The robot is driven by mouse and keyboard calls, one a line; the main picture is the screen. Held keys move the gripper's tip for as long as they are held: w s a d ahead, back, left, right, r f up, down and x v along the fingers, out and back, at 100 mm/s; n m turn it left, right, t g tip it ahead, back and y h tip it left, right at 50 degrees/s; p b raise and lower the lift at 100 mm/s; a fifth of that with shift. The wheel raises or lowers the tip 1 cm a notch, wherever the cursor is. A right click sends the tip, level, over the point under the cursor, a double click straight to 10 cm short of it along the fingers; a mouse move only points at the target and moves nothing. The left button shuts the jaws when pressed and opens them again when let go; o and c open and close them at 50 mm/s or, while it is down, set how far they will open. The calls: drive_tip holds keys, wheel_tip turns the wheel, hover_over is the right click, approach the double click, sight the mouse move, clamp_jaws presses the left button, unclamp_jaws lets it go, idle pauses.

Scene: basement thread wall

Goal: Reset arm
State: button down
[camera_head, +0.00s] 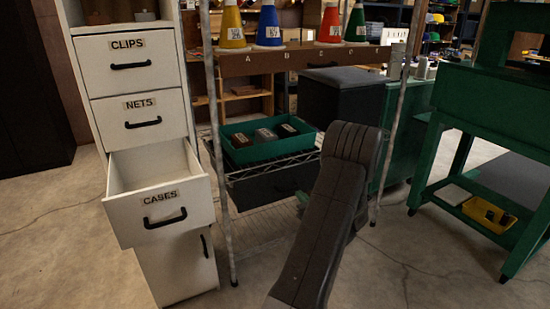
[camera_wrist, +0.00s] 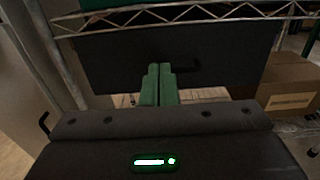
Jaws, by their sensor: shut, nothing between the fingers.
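My gripper (camera_wrist: 159,85) shows in the wrist view as two green fingers pressed together with nothing between them. In the head view my dark arm rises from the bottom middle and hides most of the gripper; a small bit of green shows left of the arm. The gripper is in front of the lower part of the wire rack (camera_head: 262,168).
A white cabinet stands at left with its CASES drawer (camera_head: 158,208) pulled open and empty. A green bin (camera_head: 262,150) with several dark items is on the rack. Coloured cones stand above on a labelled shelf (camera_head: 300,60). A green workbench (camera_head: 490,110) is at right. A cardboard box (camera_wrist: 290,85) is right of the gripper.

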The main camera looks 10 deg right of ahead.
sight(279, 174)
drive_tip(key=b+x, duration=0.2)
drive_tip(key=x, duration=1.1)
drive_tip(key=shift+w+a, duration=0.15)
drive_tip(key=shift+w, duration=0.2)
